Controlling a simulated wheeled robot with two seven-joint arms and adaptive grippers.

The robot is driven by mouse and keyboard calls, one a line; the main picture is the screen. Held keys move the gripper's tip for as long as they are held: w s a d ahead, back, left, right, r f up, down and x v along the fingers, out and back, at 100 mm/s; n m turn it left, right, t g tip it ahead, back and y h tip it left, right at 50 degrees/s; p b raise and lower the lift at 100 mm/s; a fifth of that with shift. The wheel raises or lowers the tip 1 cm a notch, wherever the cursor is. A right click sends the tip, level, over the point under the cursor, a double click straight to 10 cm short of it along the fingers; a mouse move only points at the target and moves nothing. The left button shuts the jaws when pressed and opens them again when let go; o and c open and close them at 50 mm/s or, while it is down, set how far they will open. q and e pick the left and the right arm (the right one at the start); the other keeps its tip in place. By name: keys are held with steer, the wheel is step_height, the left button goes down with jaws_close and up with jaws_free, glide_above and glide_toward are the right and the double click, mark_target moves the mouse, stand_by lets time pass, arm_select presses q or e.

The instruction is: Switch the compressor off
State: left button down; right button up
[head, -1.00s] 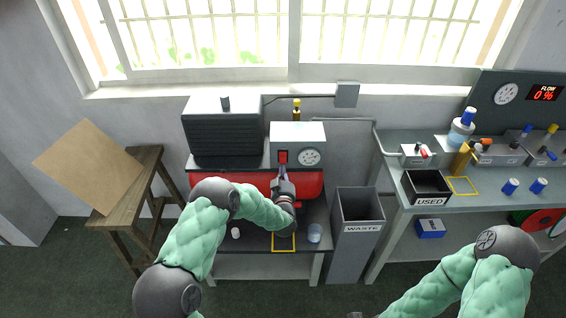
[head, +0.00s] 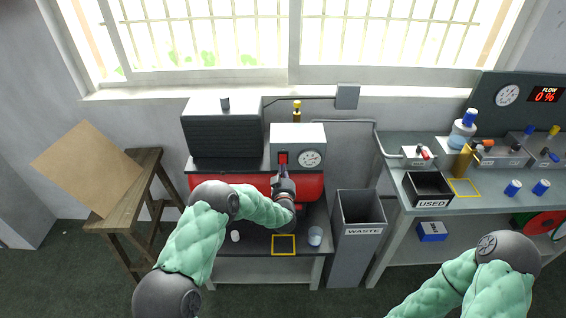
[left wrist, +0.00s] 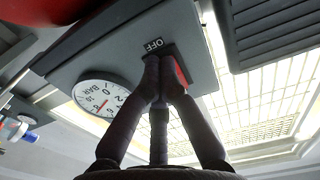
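The compressor has a red tank (head: 312,186) with a light grey switch box (head: 312,134) above it. The box carries a red switch (head: 283,158) and a round pressure gauge (head: 310,159). In the left wrist view the red switch (left wrist: 181,70) is partly hidden behind my fingers, and an "OFF" label (left wrist: 153,44) shows upside down beside it. My left gripper (head: 282,170) is at the switch, fingertips together and empty; they also show in the left wrist view (left wrist: 161,68). I cannot tell whether they touch the switch. My right gripper is out of view.
A grey waste bin (head: 361,235) stands right of the compressor bench. A wooden stool (head: 150,163) with a board stands left.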

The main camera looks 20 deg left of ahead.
arm_select(q)
steer(key=shift+w, duration=0.2)
steer(key=v, duration=1.6)
steer(key=shift+p, duration=0.3)
